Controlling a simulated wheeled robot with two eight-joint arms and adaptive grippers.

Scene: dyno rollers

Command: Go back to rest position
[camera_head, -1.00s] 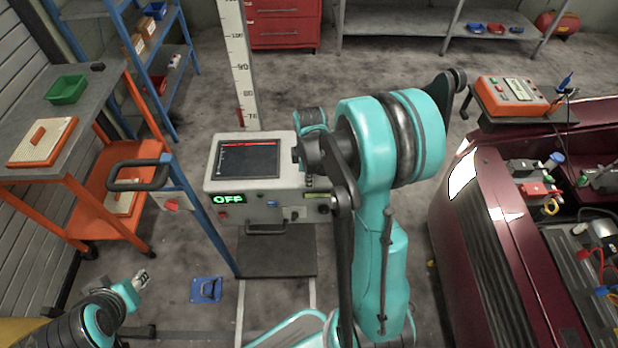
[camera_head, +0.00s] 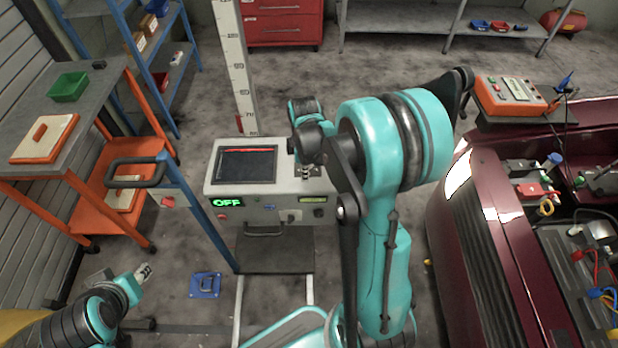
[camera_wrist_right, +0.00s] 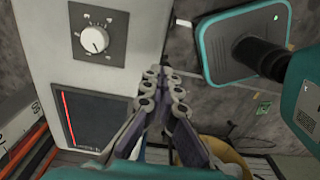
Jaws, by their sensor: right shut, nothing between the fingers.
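My right gripper (camera_head: 307,172) is at the right end of the white console (camera_head: 262,207), partly hidden by my own turquoise arm. In the right wrist view its two fingers (camera_wrist_right: 165,78) are together with nothing between them. They show beside the console face, which has a white round knob (camera_wrist_right: 95,40) and a dark screen (camera_wrist_right: 95,125). I cannot tell the exact gap to the console. The console's green sign reads OFF. My left gripper (camera_head: 144,272) is low at the left, over the floor and away from the console; its fingers are too small to judge.
A tall ruler (camera_head: 235,70) stands behind the console. A blue post (camera_head: 205,225) and an orange cart (camera_head: 125,190) stand left. A dark red car (camera_head: 480,235) and an orange device (camera_head: 512,95) are right. A blue floor plate (camera_head: 205,285) lies near my left gripper.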

